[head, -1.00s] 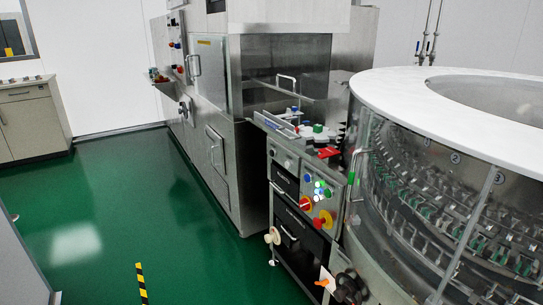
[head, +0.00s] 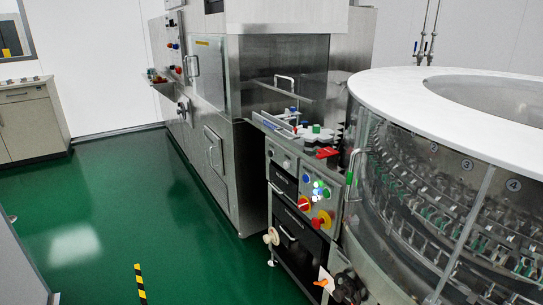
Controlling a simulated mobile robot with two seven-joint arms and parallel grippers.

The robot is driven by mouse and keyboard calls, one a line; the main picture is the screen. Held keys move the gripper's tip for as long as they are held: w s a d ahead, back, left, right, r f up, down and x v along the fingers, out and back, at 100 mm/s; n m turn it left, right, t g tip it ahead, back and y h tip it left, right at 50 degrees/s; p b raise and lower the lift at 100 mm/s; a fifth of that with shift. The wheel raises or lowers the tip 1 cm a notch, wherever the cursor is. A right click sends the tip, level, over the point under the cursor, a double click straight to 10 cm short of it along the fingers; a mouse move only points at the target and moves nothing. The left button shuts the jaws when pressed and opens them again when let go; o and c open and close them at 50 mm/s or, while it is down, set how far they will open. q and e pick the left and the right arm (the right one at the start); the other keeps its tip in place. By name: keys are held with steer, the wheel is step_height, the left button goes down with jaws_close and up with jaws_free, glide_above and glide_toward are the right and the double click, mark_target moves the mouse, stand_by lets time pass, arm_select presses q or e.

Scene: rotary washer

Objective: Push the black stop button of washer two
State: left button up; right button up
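A round rotary washer (head: 430,120) with a white top ring and clear sides stands at the right. I cannot make out a black stop button or a label naming washer two. Neither gripper is in view.
Green floor (head: 120,215) is open in front of the machines at left. A cabinet (head: 33,122) stands at the far left. An orange-handled valve (head: 325,280) juts out below the panel.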

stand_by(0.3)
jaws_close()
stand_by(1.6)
